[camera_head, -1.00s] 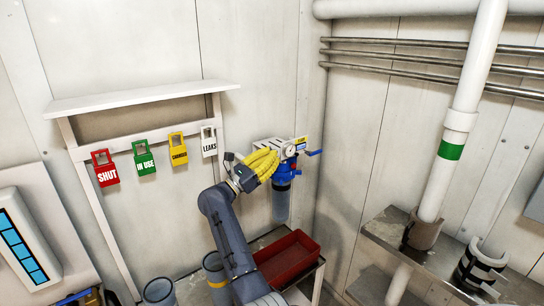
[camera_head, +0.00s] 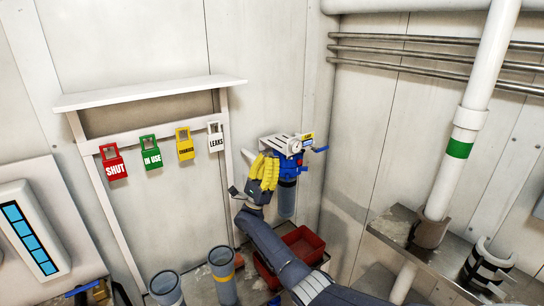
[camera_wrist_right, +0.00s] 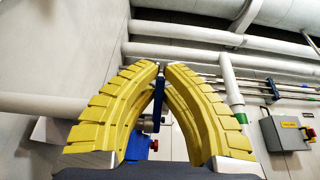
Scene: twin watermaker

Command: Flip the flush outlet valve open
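The watermaker unit has a white bracket (camera_head: 282,142), a round gauge (camera_head: 296,147) and a blue-headed filter housing (camera_head: 287,198) on the back wall. A blue lever (camera_head: 320,149) sticks out at its right side; I cannot tell which handle is the flush outlet valve. My right gripper (camera_head: 264,160) has yellow fingers pointing up, just left of the housing and partly covering it. In the right wrist view, its fingertips (camera_wrist_right: 162,65) nearly meet. A blue handle (camera_wrist_right: 158,92) shows through the gap between the fingers; contact is unclear. My left gripper is out of view.
A red bin (camera_head: 303,243) stands below the unit, partly behind my right arm. Grey cylinders (camera_head: 222,276) stand left of it. Colored tags, including a red one (camera_head: 113,162), hang under a white shelf (camera_head: 150,94). A white pipe (camera_head: 467,130) rises at right.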

